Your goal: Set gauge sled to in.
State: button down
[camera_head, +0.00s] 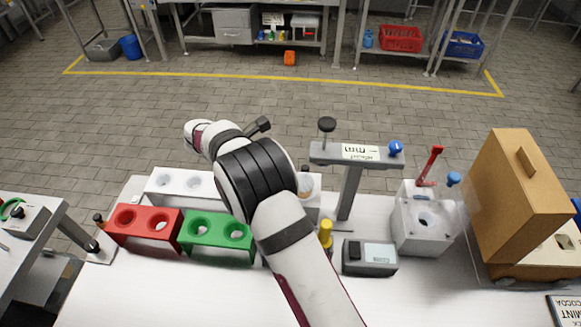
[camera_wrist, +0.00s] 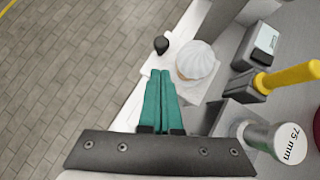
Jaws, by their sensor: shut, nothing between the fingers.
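A grey T-shaped stand (camera_head: 349,190) rises at the right of my arm in the head view. Its crossbar carries a white label (camera_head: 362,152) with small upside-down print, a black knob (camera_head: 327,125) at the left and a blue knob (camera_head: 396,147) at the right. I cannot tell for sure which part is the gauge sled or how it is set. My gripper (camera_wrist: 160,72) shows teal fingers shut together and empty in the wrist view. A ribbed white dome (camera_wrist: 197,60) lies just right of the fingertips, with a small black knob (camera_wrist: 160,45) beyond them. In the head view my arm hides the fingers.
A dark box with a display (camera_head: 370,257) and a yellow handle (camera_head: 325,232) stand near my arm. A cylinder marked 75 mm (camera_wrist: 277,140) is at lower right in the wrist view. Red (camera_head: 145,232) and green (camera_head: 215,238) holders stand left, a brown box (camera_head: 515,195) right.

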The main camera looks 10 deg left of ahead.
jog(key=shift+w+d+f, duration=0.1)
jog(key=shift+w+d, duration=0.15)
jog(key=shift+d, duration=0.3)
jog(key=shift+w+d, duration=0.25)
jog(key=shift+d, duration=0.25)
jog(key=shift+d, duration=2.3)
